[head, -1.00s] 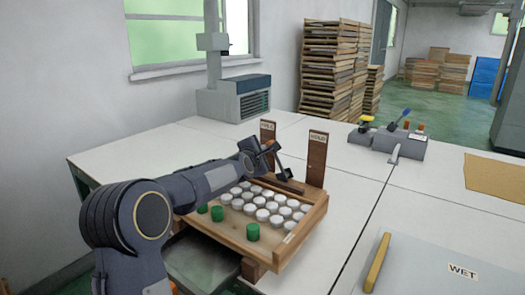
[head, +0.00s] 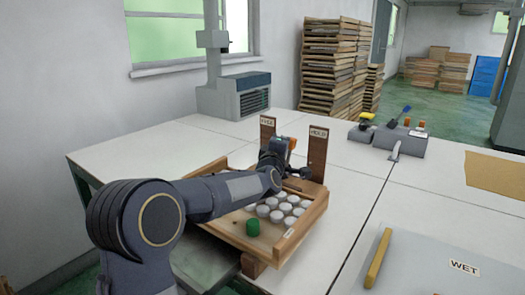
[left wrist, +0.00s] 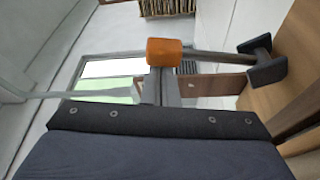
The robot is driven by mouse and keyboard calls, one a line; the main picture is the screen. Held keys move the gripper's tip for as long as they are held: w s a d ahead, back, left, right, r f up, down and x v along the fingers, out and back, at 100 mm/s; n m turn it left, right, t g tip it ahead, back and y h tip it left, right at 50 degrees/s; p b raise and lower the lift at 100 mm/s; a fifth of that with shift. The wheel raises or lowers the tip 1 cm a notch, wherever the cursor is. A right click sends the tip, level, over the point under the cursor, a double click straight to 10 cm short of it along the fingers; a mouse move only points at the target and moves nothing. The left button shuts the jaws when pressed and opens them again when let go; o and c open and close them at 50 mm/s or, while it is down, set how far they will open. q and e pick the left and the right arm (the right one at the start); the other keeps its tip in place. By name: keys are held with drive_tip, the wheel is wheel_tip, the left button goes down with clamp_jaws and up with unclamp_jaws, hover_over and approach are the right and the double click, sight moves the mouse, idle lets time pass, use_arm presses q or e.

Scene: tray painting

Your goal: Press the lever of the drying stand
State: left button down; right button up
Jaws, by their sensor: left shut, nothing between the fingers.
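My left gripper (head: 279,155) reaches over the far side of the tray and is shut with nothing in it. Its fingers (left wrist: 160,90) show in the left wrist view. An orange cylinder (head: 291,143) is at the fingertips, and it also shows in the left wrist view (left wrist: 163,52). A rod (left wrist: 215,57) runs from it to a dark block (left wrist: 265,62). This may be the lever; I cannot tell for sure. Brown posts with signs (head: 318,150) stand behind the tray. My right gripper is not in view.
The wooden tray (head: 315,218) holds white round pieces and a green one, partly hidden by my arm. A tool stand (head: 400,143) is at right, a board marked WET (head: 440,265) at front right. A vented box (head: 235,97) stands behind. The white tabletop between is mostly clear.

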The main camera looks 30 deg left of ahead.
use_arm(q)
drive_tip(key=shift+s+d+f+m+b, duration=0.1)
drive_tip(key=shift+d+f+m+b, duration=0.1)
drive_tip(key=shift+d, duration=0.4)
drive_tip(key=shift+d+f+m+b, duration=0.1)
drive_tip(key=shift+d+m+b, duration=0.1)
drive_tip(key=shift+d, duration=0.45)
drive_tip(key=shift+s+d+f+m+b, duration=0.1)
drive_tip(key=shift+d+f+m+b, duration=0.1)
drive_tip(key=shift+d, duration=0.4)
drive_tip(key=shift+d, duration=0.15)
